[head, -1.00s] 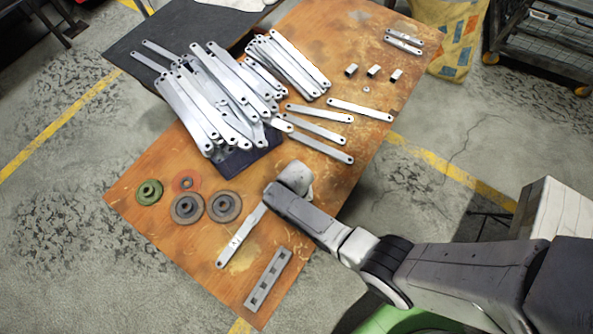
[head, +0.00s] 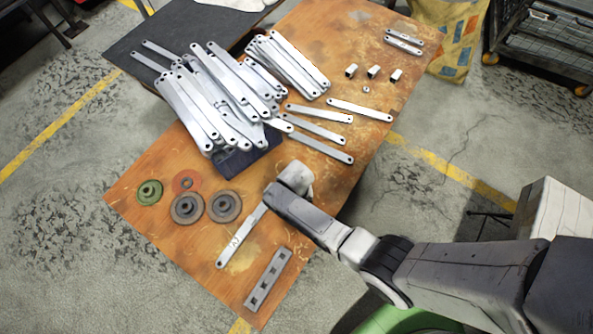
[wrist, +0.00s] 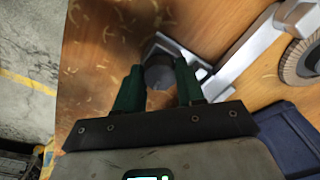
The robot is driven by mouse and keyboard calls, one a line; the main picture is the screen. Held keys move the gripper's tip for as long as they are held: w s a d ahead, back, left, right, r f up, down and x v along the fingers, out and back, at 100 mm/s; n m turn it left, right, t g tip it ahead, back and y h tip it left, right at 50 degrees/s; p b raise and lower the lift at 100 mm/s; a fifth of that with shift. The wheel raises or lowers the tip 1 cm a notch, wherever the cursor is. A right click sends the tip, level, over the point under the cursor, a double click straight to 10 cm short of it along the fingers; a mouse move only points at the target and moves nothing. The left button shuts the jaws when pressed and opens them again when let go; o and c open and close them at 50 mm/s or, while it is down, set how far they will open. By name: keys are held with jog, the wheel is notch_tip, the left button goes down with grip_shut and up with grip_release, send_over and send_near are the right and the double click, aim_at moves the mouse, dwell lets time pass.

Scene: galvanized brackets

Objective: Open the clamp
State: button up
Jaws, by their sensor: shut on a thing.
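In the wrist view my gripper (wrist: 160,84) has its two green fingers on either side of a dark, round knob-like piece (wrist: 159,72), which sits between the fingertips. A light grey angular metal part (wrist: 170,45) lies around its far side. I take these to be parts of the clamp, but its full shape is hidden. A flat metal bar (wrist: 244,50) runs close by on the right; it also shows in the head view (head: 238,240). In the head view my wrist covers the gripper and the clamp.
Grinding discs (head: 188,207) lie left of the arm. A slotted metal strip (head: 268,280) lies near the table's front corner. Many galvanized bars (head: 208,100) are piled on a dark container (head: 245,155). Loose bars (head: 320,147) and small blocks (head: 373,72) lie farther right.

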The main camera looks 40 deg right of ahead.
jog(key=n, duration=0.4)
jog(key=shift+n, duration=0.3)
jog(key=n, duration=0.4)
jog(key=shift+n+p, duration=0.3)
jog(key=shift+n, duration=0.1)
jog(key=n, duration=0.4)
jog(key=shift+n, duration=0.4)
jog(key=n, duration=0.3)
jog(key=shift+n, duration=0.4)
jog(key=o, duration=0.9)
jog(key=shift+o, duration=0.2)
